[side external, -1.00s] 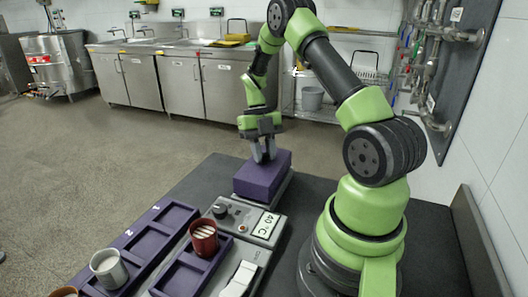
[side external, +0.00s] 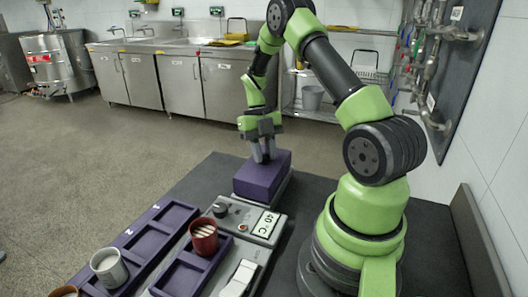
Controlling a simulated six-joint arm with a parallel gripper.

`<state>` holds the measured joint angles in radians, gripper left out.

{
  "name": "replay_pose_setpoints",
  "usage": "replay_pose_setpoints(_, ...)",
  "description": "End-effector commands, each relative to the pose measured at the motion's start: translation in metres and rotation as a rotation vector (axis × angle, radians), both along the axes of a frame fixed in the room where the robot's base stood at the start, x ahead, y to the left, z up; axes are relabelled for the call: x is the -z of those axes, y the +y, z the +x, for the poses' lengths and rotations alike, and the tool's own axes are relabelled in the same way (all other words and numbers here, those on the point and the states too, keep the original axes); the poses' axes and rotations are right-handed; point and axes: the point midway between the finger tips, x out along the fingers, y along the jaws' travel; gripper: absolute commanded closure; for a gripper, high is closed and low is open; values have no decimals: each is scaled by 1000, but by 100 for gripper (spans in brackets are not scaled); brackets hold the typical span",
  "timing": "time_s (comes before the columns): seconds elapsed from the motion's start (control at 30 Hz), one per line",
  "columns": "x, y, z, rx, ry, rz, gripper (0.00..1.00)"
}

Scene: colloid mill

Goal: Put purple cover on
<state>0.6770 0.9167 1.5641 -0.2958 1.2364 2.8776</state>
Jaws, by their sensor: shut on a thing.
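The purple cover (side external: 262,177) is a box-shaped block at the far end of the grey machine, behind its dial and display. My gripper (side external: 263,158) points down at the cover's top and is shut on it. What part of the cover the fingers hold is too small to tell. The grey machine (side external: 236,225) has a black knob, a display reading 40 °C and a purple tray (side external: 184,276) with compartments at its near end. A red cup (side external: 204,236) with pale contents stands in that tray's far compartment.
A purple rack (side external: 150,238) numbered 1 and 2 lies left of the machine. A white cup (side external: 108,268) stands in it, and a brown cup (side external: 64,291) is cut off at the bottom edge. A white rocker switch (side external: 239,277) is at the machine's near right. The dark table (side external: 200,181) is bare left of the cover.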

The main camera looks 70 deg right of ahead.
Motion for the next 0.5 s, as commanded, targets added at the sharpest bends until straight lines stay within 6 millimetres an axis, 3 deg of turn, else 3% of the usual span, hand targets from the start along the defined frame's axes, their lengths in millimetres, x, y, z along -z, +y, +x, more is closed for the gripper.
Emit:
replay_pose_setpoints(0.47,1,0,0,0,0,0,100)
replay_pose_setpoints(0.5,1,0,0,0,0,0,74)
